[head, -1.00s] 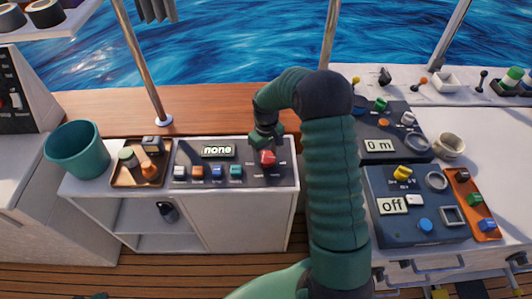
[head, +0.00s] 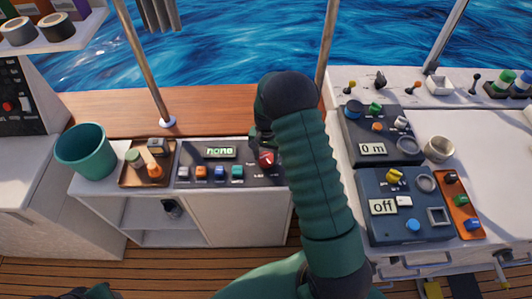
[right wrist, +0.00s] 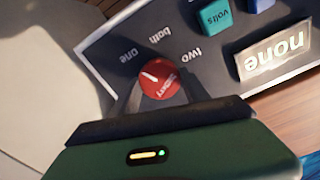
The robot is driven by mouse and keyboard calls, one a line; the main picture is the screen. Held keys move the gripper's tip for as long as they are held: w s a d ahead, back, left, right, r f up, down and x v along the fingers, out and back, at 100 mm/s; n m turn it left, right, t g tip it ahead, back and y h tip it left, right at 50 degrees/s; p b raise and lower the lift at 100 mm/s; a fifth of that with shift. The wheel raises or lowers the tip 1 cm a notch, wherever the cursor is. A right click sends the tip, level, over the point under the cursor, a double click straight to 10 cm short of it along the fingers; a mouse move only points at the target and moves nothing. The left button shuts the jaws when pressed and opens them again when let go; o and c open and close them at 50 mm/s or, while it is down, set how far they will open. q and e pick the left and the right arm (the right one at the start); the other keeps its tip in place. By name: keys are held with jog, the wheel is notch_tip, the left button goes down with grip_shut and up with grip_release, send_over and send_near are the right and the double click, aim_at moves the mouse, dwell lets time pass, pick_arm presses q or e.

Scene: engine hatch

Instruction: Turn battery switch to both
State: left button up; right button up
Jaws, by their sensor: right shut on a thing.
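The battery switch is a red round knob (head: 267,159) at the right end of the dark switch panel (head: 215,181). The panel's display (head: 221,152) reads "none". My right gripper (head: 263,150) has come down over the knob from behind, and its arm hides part of the panel's right end. In the right wrist view the knob (right wrist: 160,80) sits between the dark fingers, which are shut on it. Labels "one", "both" and "two" show around it. Its white pointer mark points to the left, towards the "one" side. The left gripper's jaws are out of view.
On the same panel stand several coloured buttons (head: 202,172). A brown tray (head: 128,182) with small parts and a teal bucket (head: 86,152) stand to the left. Blue instrument boxes (head: 380,225) stand right of my arm. A steel post (head: 146,66) rises behind.

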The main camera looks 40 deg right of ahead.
aim_at(266, 157)
jog(key=m+p, duration=0.2)
jog(key=m, duration=0.3)
jog(key=shift+r+m, duration=0.15)
jog(key=shift+m, duration=0.15)
jog(key=m+p, duration=0.2)
jog(key=m, duration=0.3)
jog(key=shift+m+p, duration=0.3)
jog(key=o, duration=1.4)
jog(key=shift+w, duration=0.1)
jog(key=shift+c, duration=0.2)
notch_tip(266, 157, up, 16)
jog(key=shift+r, duration=0.25)
